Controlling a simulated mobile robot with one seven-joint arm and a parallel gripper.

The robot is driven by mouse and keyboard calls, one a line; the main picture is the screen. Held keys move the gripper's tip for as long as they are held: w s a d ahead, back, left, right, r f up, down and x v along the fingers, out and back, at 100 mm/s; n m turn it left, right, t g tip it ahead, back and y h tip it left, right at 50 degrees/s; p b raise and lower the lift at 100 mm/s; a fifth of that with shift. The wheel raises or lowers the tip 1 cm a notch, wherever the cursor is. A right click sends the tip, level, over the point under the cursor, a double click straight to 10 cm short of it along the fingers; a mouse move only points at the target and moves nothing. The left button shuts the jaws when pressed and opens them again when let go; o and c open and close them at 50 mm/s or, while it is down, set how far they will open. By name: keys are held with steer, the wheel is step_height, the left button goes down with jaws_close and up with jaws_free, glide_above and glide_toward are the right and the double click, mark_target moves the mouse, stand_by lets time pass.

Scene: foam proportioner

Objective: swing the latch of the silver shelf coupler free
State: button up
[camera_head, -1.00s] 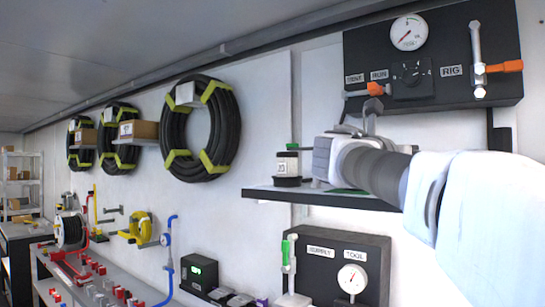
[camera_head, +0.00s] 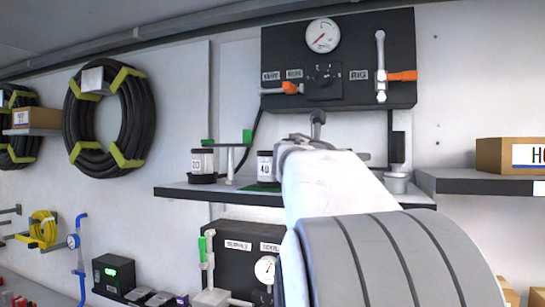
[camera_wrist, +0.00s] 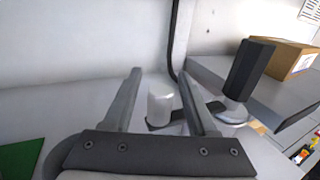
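In the wrist view my gripper (camera_wrist: 160,73) is open, its two grey fingers apart on either side of a pale silver cylinder (camera_wrist: 160,103) standing on the shelf. No contact with the cylinder shows. Right of the fingers is a silver round base with a black upright handle (camera_wrist: 250,68); in the head view it seems to match the black block (camera_head: 397,148) above a silver cup-like part (camera_head: 397,184) at the shelf's right end. I cannot tell which of these is the coupler's latch. My arm hides much of the shelf (camera_head: 225,193) in the head view.
Two labelled jars (camera_head: 202,162) and a green-topped stand (camera_head: 230,152) are on the shelf's left part. A black gauge panel (camera_head: 350,70) hangs above. A box (camera_head: 512,155) sits on a neighbouring shelf at the right. A second panel (camera_head: 235,252) is below.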

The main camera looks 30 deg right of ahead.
jaws_close()
